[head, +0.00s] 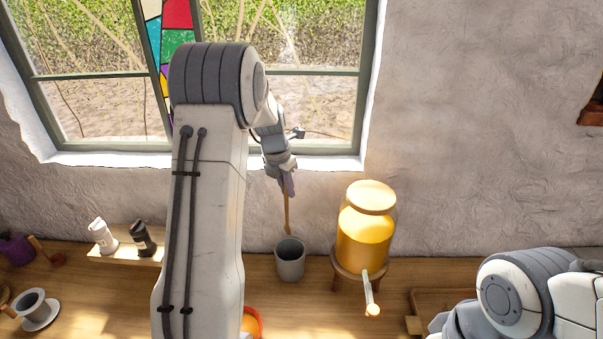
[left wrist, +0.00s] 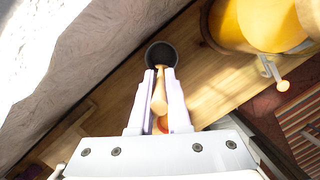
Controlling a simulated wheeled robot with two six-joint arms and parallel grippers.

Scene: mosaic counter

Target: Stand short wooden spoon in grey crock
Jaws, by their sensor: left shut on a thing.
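The short wooden spoon (head: 287,215) hangs nearly upright from my left gripper (head: 287,184), which is shut on it. The grey crock (head: 290,265) stands on the wooden counter below, its dark mouth facing up. In the head view the spoon's lower end shows just at the crock's back rim; I cannot tell how far above it is. In the left wrist view the spoon (left wrist: 159,98) lies between the fingers (left wrist: 160,72) and points towards the crock (left wrist: 161,50). My right gripper is out of view; only part of its arm shows at lower right.
A yellow dispenser (head: 364,238) with a tap stands on a wooden stand right of the crock. An orange-rimmed bowl (head: 252,322) is partly hidden by my left arm. Two shakers (head: 103,237) stand on a board at left. The window wall is close behind.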

